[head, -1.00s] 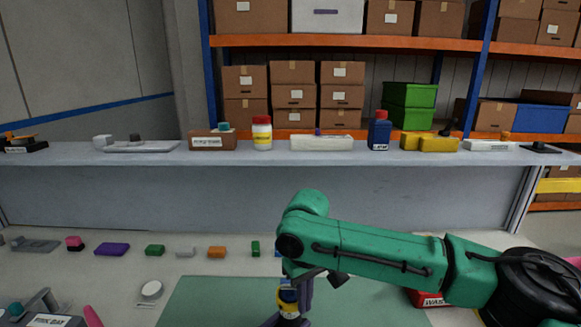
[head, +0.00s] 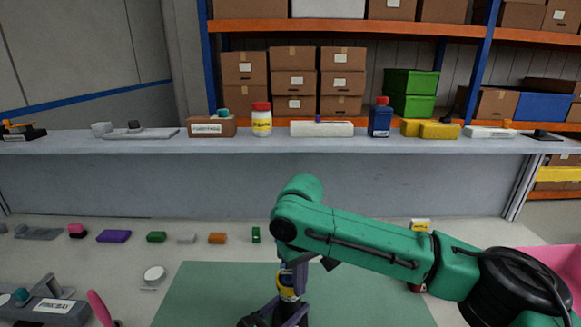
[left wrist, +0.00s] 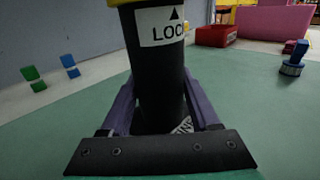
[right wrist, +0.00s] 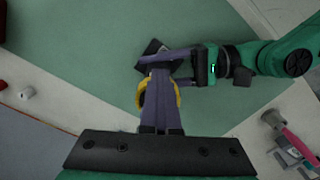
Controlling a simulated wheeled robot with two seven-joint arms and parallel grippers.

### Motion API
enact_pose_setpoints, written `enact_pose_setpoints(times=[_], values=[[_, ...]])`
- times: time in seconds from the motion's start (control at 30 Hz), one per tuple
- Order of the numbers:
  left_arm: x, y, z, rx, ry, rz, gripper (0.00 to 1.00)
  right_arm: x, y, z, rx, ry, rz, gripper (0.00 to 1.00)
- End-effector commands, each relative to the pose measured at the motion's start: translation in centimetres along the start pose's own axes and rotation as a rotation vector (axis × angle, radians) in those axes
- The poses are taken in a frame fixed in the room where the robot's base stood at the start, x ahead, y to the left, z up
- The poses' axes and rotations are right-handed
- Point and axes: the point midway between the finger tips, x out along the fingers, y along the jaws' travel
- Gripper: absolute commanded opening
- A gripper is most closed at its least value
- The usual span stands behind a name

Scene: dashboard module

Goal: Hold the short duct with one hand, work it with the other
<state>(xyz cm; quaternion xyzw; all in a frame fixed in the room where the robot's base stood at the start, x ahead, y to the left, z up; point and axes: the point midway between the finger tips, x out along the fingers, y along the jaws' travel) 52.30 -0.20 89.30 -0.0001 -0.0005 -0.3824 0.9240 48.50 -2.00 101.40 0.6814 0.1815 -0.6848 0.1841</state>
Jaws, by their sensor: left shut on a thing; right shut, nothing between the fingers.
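The short duct is a dark tube with a white label and a yellow collar. In the left wrist view the duct (left wrist: 158,75) stands upright between the purple fingers of my left gripper (left wrist: 160,108), which is shut on it. In the head view its yellow collar (head: 287,292) shows above the green mat. My right gripper (head: 288,272) comes down over the duct's top. In the right wrist view my right gripper (right wrist: 160,75) has its fingers close together, shut and empty, with parts of the yellow collar (right wrist: 178,96) showing on both sides. Whether they touch the collar is hidden.
The green mat (head: 210,290) has free room around the duct. Several small coloured blocks, such as a purple one (head: 114,236), lie in a row behind. A labelled grey fixture (head: 58,305) is at left. A raised shelf (head: 100,147) spans the back.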

Motion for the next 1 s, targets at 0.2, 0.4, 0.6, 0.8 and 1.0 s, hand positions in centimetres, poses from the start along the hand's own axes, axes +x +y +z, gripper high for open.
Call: enact_pose_setpoints(times=[0.2, 0.4, 0.6, 0.8, 1.0], values=[[0.0, -0.3, -0.1, 0.0, 0.002, -0.006, 0.0, -0.1, -0.4, 0.0, -0.001, 0.004, -0.002, 0.0], [0.0, -0.2, -0.1, -0.001, 0.002, -0.005, 0.0, -0.1, -0.4, 0.7, -0.002, 0.003, -0.002, 0.0], [0.0, -0.2, -0.1, -0.001, 0.002, -0.004, 0.0, -2.2, -0.4, 0.7, -0.001, 0.004, -0.002, 0.0], [0.0, -0.1, -0.1, -0.002, 0.002, -0.003, 0.0, -5.2, -0.4, 0.7, -0.001, 0.003, -0.001, 0.0], [0.0, -0.1, -0.1, -0.001, 0.002, -0.002, 0.0, -6.1, -0.4, 0.8, -0.001, 0.001, -0.001, 0.0]])
